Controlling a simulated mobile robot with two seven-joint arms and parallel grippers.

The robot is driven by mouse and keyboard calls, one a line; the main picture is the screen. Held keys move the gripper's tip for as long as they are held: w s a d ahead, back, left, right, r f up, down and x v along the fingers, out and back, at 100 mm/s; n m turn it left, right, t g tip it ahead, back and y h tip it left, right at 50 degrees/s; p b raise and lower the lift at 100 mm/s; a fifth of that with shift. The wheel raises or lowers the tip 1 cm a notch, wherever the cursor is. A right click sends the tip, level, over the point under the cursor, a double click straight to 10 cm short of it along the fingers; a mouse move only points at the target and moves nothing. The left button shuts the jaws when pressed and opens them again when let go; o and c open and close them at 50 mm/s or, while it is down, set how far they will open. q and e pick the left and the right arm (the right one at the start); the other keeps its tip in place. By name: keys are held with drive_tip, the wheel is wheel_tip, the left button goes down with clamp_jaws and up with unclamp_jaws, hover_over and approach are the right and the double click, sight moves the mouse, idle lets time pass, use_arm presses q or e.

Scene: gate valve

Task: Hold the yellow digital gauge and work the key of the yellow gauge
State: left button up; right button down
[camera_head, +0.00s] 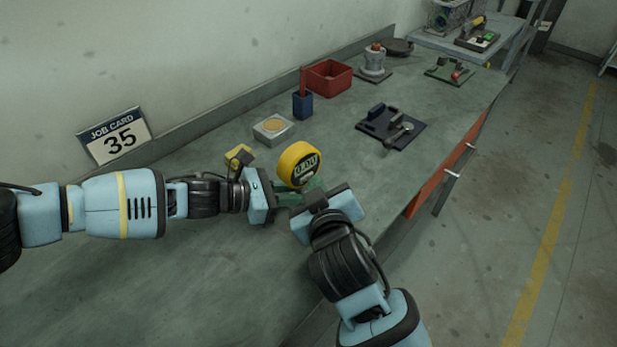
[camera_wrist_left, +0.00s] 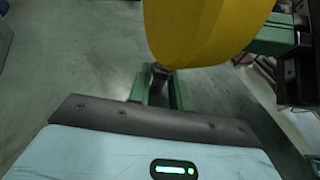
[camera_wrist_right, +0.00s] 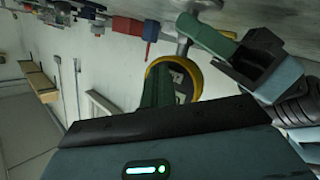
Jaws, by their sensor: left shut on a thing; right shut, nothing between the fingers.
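The yellow digital gauge (camera_head: 298,163) is a round yellow body with a dark face and a digital readout, standing at the middle of the bench. My left gripper (camera_head: 284,196) is shut on it low down, at its stem; the grip is mostly hidden in the head view. In the right wrist view the gauge (camera_wrist_right: 191,82) shows behind my own green finger, with the left gripper's finger (camera_wrist_right: 207,37) at the stem. My right gripper (camera_head: 314,188) is shut and empty, close in front of the gauge face. Contact with a key cannot be told. The gauge's yellow side (camera_wrist_left: 200,28) fills the top of the left wrist view.
A small yellow item (camera_head: 238,154) lies behind my left wrist. Beyond stand a pale box with a tan disc (camera_head: 273,128), a blue cup (camera_head: 303,105), a red bin (camera_head: 328,78) and a dark tray (camera_head: 412,138). A job card (camera_head: 115,135) leans at the wall. The near-left bench is clear.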

drive_tip(key=shift+s, duration=0.1)
drive_tip(key=shift+s+d, duration=0.5)
drive_tip(key=shift+s+d, duration=1.7)
drive_tip(key=shift+s, duration=0.15)
use_arm(q)
drive_tip(key=o, duration=0.9)
drive_tip(key=shift+c, duration=0.2)
